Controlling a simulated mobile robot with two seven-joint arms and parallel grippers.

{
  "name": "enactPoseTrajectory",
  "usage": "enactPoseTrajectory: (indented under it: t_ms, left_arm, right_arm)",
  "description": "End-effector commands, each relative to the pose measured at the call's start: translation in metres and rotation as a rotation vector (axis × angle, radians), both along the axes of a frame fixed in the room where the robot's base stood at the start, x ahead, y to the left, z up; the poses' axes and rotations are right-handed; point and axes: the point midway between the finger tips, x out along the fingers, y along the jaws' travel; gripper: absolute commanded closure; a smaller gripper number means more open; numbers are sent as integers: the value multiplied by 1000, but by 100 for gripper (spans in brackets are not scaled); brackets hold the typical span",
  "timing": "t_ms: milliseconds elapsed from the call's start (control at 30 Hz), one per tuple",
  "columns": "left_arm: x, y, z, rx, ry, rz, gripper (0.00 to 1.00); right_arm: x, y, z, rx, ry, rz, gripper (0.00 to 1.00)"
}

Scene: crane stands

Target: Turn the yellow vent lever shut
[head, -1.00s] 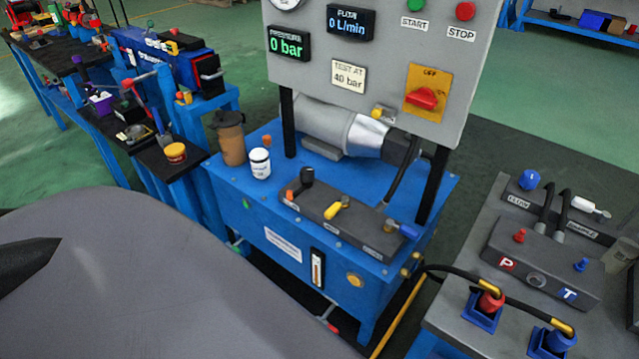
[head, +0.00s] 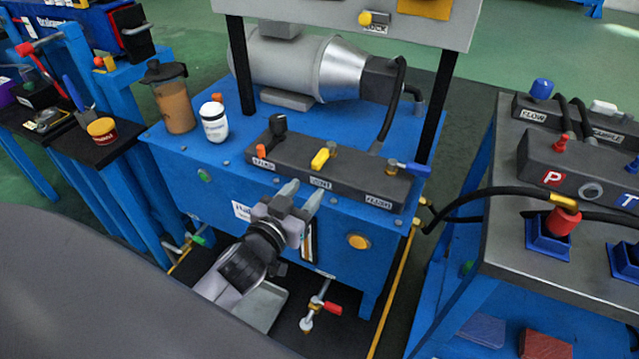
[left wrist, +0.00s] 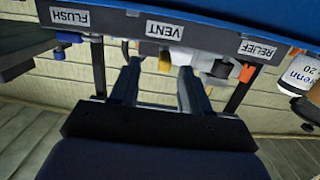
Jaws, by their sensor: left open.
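The yellow vent lever (head: 320,158) sits on the dark grey valve block (head: 340,180) on top of the blue power unit, above the VENT label. Its handle slants toward the front left. My left gripper (head: 301,193) is in front of the block, below and slightly left of the lever, with its fingers apart and nothing between them. In the left wrist view, where the labels appear upside down, the yellow lever (left wrist: 165,60) shows beyond and between the two fingers (left wrist: 159,80). They appear apart from it. My right gripper is not in view.
A blue flush lever (head: 410,168) is right of the vent lever; a black relief knob (head: 278,124) is left. A white jar (head: 214,122) and a brown bottle (head: 172,100) stand on the unit's left. Black panel posts (head: 437,105) rise behind. A hose-fitted bench (head: 505,215) stands right.

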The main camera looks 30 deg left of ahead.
Motion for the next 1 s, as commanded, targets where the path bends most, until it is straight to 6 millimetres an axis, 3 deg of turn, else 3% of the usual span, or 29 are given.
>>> enactPoseTrajectory:
  t_ms: [33, 200, 467, 800, 1000]
  left_arm:
    - [7, 3, -7, -2, -31, 7, 53]
    - [19, 8, 2, -13, -95, 24, 53]
    - [34, 11, 8, -16, -117, 28, 53]
    - [75, 13, 8, -15, -115, 28, 53]
    - [90, 14, 7, -16, -113, 28, 53]
  right_arm:
    - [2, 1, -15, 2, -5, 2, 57]
    - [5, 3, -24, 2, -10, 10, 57]
    - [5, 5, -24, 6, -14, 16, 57]
    - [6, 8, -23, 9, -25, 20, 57]
    - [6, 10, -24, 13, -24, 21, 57]
